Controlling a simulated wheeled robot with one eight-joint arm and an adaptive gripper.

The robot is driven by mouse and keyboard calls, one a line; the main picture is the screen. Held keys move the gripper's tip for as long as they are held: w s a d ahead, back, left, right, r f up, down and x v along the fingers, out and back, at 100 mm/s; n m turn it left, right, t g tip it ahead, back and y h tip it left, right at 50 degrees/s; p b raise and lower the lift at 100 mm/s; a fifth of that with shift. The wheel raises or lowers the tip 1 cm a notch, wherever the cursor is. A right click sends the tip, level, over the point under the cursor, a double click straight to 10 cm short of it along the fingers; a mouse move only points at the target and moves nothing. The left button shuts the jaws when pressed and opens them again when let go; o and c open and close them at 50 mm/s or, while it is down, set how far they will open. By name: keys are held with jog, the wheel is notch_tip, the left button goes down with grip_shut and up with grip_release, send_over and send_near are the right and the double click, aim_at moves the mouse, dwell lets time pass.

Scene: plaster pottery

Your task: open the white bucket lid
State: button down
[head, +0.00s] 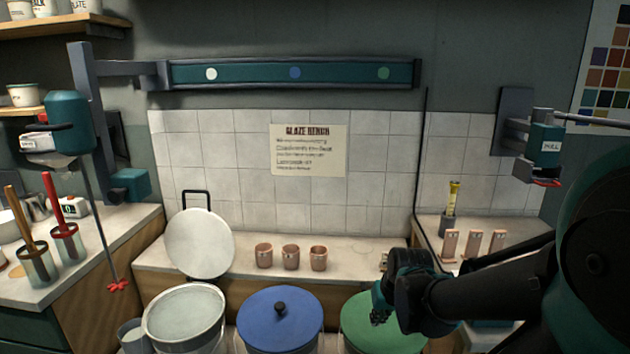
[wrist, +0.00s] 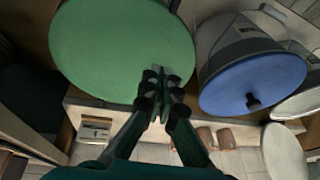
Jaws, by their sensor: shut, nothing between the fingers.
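The white bucket (head: 150,328) stands at the lower left of the head view, with a pale round surface inside its open rim. Its white lid (head: 199,243), with a dark loop handle on top, stands upright behind the bucket. In the wrist view the white bucket (wrist: 300,103) is cut off at the right edge, and the lid (wrist: 284,152) is below it. My gripper (head: 379,306) is far to the right of both, over the green lid. In the wrist view my gripper (wrist: 161,74) is shut and empty in front of the green lid.
A blue lid (head: 280,322) with a dark knob and a green lid (head: 355,320) cover the neighbouring buckets. Several cups (head: 290,256) stand on the ledge behind. A mixer (head: 70,122) with a red-tipped shaft hangs at left, near the white bucket. Tool pots (head: 67,243) stand on the left counter.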

jog(key=shift+h, duration=0.5)
jog(key=s, duration=0.1)
jog(key=s+d+f, duration=0.1)
jog(key=d, duration=0.1)
jog(key=shift+s+d+f, duration=0.25)
jog(key=shift+s, duration=0.15)
jog(key=c, duration=1.8)
grip_release()
jog(key=shift+s+d+f, duration=0.15)
jog(key=shift+s+d, duration=0.1)
jog(key=shift+d, duration=0.05)
jog(key=shift+c, duration=0.2)
jog(key=shift+o, duration=1.2)
jog(key=shift+w, duration=0.1)
jog(key=w+a+r+n+y, duration=0.4)
jog(key=w+a+r, duration=0.1)
jog(key=w+a, duration=0.5)
jog(key=w+a+r+n+y, duration=0.4)
jog(key=w+a+r, duration=0.3)
jog(key=a, duration=0.4)
jog(key=n+g+y, duration=0.2)
jog(key=n+y, duration=0.7)
jog(key=y, duration=0.1)
send_near(187, 192)
jog(key=a, duration=0.3)
jog(key=w+a, duration=0.1)
jog(key=a, duration=0.3)
jog(key=shift+w+a, duration=0.1)
jog(key=shift+w, duration=0.15)
grip_shut()
